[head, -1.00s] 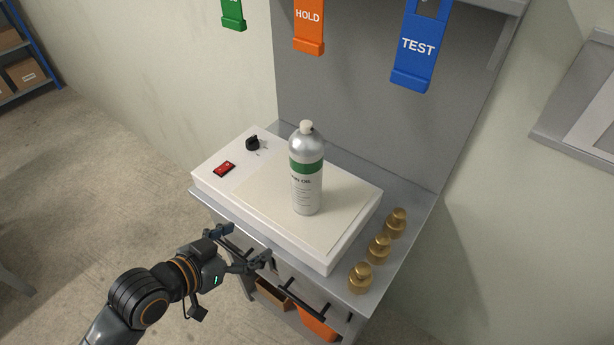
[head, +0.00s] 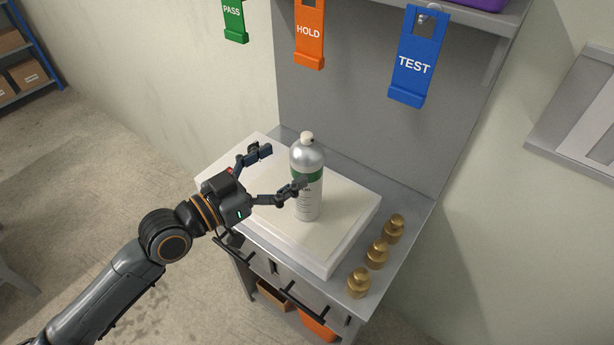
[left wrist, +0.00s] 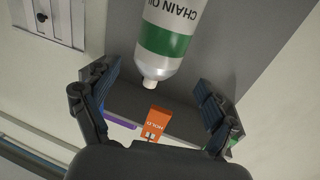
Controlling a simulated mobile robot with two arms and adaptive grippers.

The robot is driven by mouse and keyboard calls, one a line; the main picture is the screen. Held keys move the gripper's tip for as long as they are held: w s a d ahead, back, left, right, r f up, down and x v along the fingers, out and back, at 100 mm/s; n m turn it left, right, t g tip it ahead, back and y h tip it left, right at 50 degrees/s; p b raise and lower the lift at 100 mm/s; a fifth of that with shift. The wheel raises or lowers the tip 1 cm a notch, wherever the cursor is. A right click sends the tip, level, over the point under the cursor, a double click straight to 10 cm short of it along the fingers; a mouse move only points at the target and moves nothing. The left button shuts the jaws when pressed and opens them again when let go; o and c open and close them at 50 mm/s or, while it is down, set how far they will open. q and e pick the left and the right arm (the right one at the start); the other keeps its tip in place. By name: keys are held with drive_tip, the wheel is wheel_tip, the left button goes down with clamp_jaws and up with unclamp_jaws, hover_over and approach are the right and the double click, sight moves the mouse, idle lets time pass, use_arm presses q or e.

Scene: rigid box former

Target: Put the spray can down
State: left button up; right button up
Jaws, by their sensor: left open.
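The spray can (head: 307,160) is silver with a green band and a pale cap. It stands upright on the white box-shaped unit (head: 335,245). In the left wrist view the can (left wrist: 168,42) shows between the finger tips, its label reading "CHAIN OIL". My left gripper (head: 279,169) is open, its fingers spread, just left of the can. One finger overlaps the can's front in the head view; I cannot tell whether it touches. The unit's red switch is mostly hidden behind the gripper. My right gripper is in neither view.
Three brass weights (head: 376,254) stand along the bench's right edge. Green PASS (head: 234,18), orange HOLD (head: 309,35) and blue TEST (head: 415,58) tags hang above. Drawer handles (head: 290,300) stick out at the front. The grey back panel (head: 350,110) rises behind the unit.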

sight(293, 162)
use_arm(q)
drive_tip(key=shift+w+d, duration=0.35)
drive_tip(key=shift+d, duration=0.15)
drive_tip(key=shift+w+d+p, duration=0.25)
drive_tip(key=shift+d+p, duration=0.05)
drive_tip(key=shift+p, duration=0.1)
drive_tip(key=p+x, duration=0.1)
drive_tip(key=x, duration=0.2)
drive_tip(key=shift+w+d+f+p, duration=0.1)
drive_tip(key=shift+d+f+p, duration=0.05)
drive_tip(key=shift+d+p, duration=0.15)
drive_tip(key=shift+w+d+f, duration=0.15)
drive_tip(key=shift+w+d, duration=0.15)
drive_tip(key=shift+s+a, duration=0.1)
drive_tip(key=c, duration=0.3)
clamp_jaws()
